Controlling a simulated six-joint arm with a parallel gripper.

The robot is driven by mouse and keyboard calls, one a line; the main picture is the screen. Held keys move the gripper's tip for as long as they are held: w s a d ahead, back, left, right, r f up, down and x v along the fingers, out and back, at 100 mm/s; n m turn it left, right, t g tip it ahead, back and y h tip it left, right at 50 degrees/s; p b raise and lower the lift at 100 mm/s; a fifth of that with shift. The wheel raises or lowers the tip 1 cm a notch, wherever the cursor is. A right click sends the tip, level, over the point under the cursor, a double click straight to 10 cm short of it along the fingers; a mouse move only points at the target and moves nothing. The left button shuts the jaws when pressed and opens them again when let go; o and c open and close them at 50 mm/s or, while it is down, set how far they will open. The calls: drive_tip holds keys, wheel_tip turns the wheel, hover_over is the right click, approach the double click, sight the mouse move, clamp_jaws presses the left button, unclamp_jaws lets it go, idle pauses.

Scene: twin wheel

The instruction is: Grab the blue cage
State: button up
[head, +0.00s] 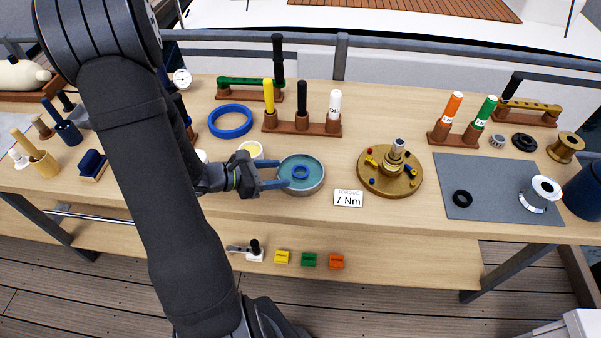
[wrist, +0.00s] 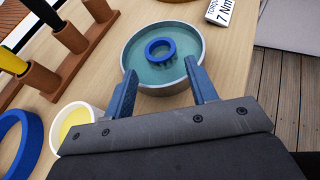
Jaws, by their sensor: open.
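The blue cage is a small blue ring with short teeth (head: 301,172) in a round metal pan of teal liquid (head: 318,186). In the wrist view the cage (wrist: 160,50) sits near the pan's middle, with the pan's rim (wrist: 200,40) all around it. My gripper (head: 283,174) is at the pan's left side. Its two blue fingers are open in the wrist view (wrist: 161,88), apart from the cage, with nothing between them. The fingertips overlap the pan's near rim in the picture; I cannot tell their height above it.
A larger blue ring (head: 230,121) lies left behind the pan. A white cup with yellow contents (head: 250,149) stands close to my gripper. A torque card (head: 348,199) stands to the right, then a brass turntable (head: 390,185). A bottle rack (head: 302,128) stands behind.

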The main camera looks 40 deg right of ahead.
sight(296, 168)
drive_tip(key=x, duration=0.6)
drive_tip(key=shift+s+d, duration=0.1)
drive_tip(key=shift+d, duration=0.1)
drive_tip(key=c, duration=0.8)
drive_tip(key=shift+r, duration=0.1)
drive_tip(key=shift+r, duration=0.6)
wheel_tip(296, 168, up, 3)
drive_tip(key=shift+f, duration=0.25)
drive_tip(key=s+r, duration=0.2)
drive_tip(key=s, duration=0.1)
drive_tip(key=s+d+r, duration=0.1)
drive_tip(key=s+r, duration=0.1)
drive_tip(key=s, duration=0.2)
drive_tip(key=s+r, duration=0.3)
drive_tip(key=s, duration=0.1)
drive_tip(key=shift+s+d, duration=0.25)
drive_tip(key=shift+d, duration=0.1)
